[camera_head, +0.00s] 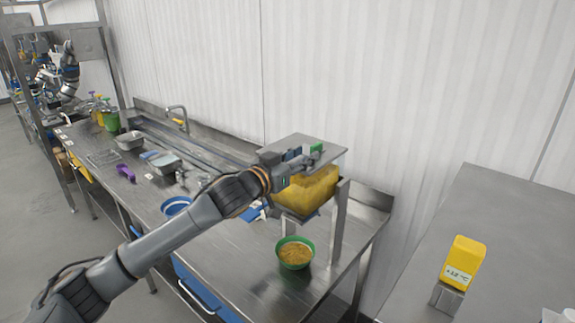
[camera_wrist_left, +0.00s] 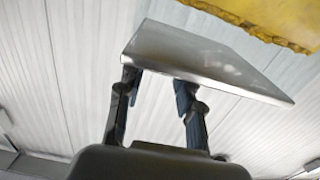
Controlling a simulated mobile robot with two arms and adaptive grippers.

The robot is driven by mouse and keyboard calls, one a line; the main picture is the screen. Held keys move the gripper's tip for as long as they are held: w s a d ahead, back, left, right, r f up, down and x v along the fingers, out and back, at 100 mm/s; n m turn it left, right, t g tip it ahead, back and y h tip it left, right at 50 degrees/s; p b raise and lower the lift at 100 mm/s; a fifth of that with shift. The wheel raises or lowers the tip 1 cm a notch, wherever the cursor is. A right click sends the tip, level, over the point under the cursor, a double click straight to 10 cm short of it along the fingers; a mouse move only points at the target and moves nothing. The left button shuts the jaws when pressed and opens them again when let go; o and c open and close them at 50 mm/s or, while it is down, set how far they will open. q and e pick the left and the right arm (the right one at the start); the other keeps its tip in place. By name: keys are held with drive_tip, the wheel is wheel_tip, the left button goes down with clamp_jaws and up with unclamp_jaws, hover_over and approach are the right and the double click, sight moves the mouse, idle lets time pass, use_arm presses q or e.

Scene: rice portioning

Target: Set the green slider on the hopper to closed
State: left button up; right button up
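The hopper (camera_head: 308,190) is a clear box of yellow grain under a flat metal plate, standing on metal legs at the right end of the steel counter. A small green piece (camera_head: 316,148), perhaps the slider, shows at the plate, just past my left fingertips; its setting cannot be told. My left gripper (camera_head: 294,156) is at the hopper's upper part. In the left wrist view its two fingers (camera_wrist_left: 158,98) stand apart with nothing seen held between them. A metal plate (camera_wrist_left: 205,62) crosses at their tips and partly hides them. No green shows there. My right gripper is out of view.
A green bowl (camera_head: 295,264) of grain stands on the counter in front of the hopper. A second steel table (camera_head: 475,200) at the right holds a yellow container (camera_head: 464,258). Metal pans, a purple item (camera_head: 126,173) and a tap (camera_head: 178,116) are farther left.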

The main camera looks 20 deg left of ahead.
use_arm(q)
drive_tip(key=v, duration=0.6)
drive_tip(key=shift+s, duration=0.4)
